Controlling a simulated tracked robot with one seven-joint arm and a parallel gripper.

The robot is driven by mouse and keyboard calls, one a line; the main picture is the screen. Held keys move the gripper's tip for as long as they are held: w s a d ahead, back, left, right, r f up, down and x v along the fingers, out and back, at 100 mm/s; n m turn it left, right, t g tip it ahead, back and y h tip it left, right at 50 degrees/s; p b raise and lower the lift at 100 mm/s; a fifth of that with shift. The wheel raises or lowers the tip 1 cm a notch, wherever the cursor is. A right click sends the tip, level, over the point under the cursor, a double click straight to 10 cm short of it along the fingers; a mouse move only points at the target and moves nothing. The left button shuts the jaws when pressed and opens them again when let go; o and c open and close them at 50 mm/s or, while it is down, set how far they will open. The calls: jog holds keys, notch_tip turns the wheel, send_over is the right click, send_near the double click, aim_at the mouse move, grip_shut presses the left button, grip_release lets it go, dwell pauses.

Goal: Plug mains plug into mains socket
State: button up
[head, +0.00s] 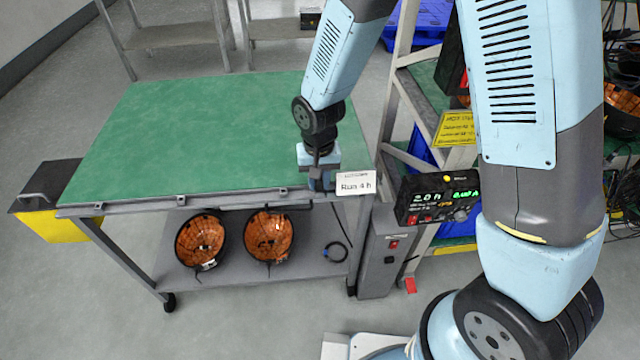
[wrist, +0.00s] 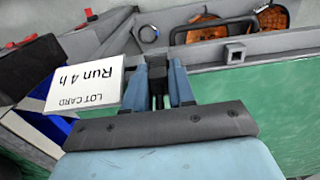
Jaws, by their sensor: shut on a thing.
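My gripper (head: 320,184) is at the right front corner of the green-topped bench, pointing down at its front edge. In the wrist view its blue fingers (wrist: 158,88) are shut on a small dark thing, which looks like the mains plug (wrist: 157,60). The plug is mostly hidden by the fingers, and its pins cannot be made out.
A white lot card (head: 356,184) reading "Run 4 h" is beside my gripper. A black meter (head: 438,197) with green digits sits further right. The green bench top (head: 215,130) is clear. Two copper-coloured bowls (head: 200,240) and a cable coil (head: 335,251) are on the lower shelf.

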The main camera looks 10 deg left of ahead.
grip_shut()
jog(key=shift+r, duration=0.15)
jog(key=shift+r, duration=2.8)
grip_release()
grip_shut()
